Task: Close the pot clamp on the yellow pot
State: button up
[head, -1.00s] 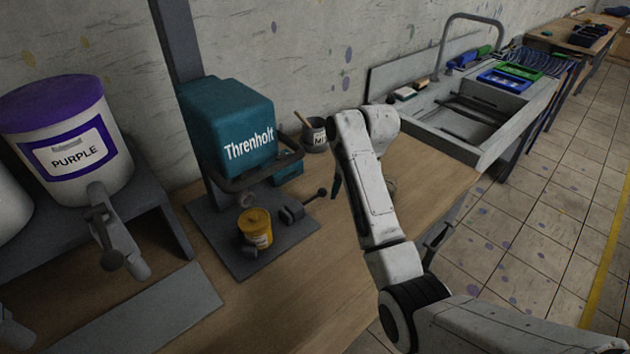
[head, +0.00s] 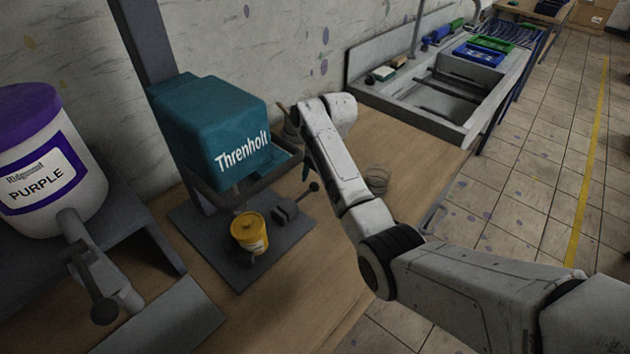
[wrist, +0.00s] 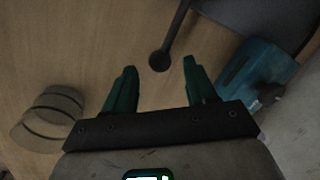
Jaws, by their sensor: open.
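The yellow pot (head: 249,234) stands upright on the dark base plate under the teal press head. The pot clamp (head: 287,212) is a grey block to the right of the pot, apart from it. Its lever rises to the right and ends in a round knob (head: 314,187). In the wrist view the knob (wrist: 159,63) shows between the green fingertips of my gripper (wrist: 160,67), which is open and empty. I cannot tell whether the knob lies fully at fingertip depth. In the head view my forearm hides most of the gripper.
The teal press (head: 210,130) stands left of my arm. A purple-lidded bucket (head: 45,165) with a tap sits on a stand at left. A ringed, see-through vessel (head: 377,179) is on the bench to the right, also in the wrist view (wrist: 47,118). Bench (head: 330,265) in front is clear.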

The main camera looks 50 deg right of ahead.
aim_at(315, 184)
jog(key=shift+w+a+f, duration=0.1)
jog(key=shift+f, duration=0.65)
jog(key=shift+w+a+f, duration=0.1)
jog(key=shift+f, duration=0.6)
grip_shut()
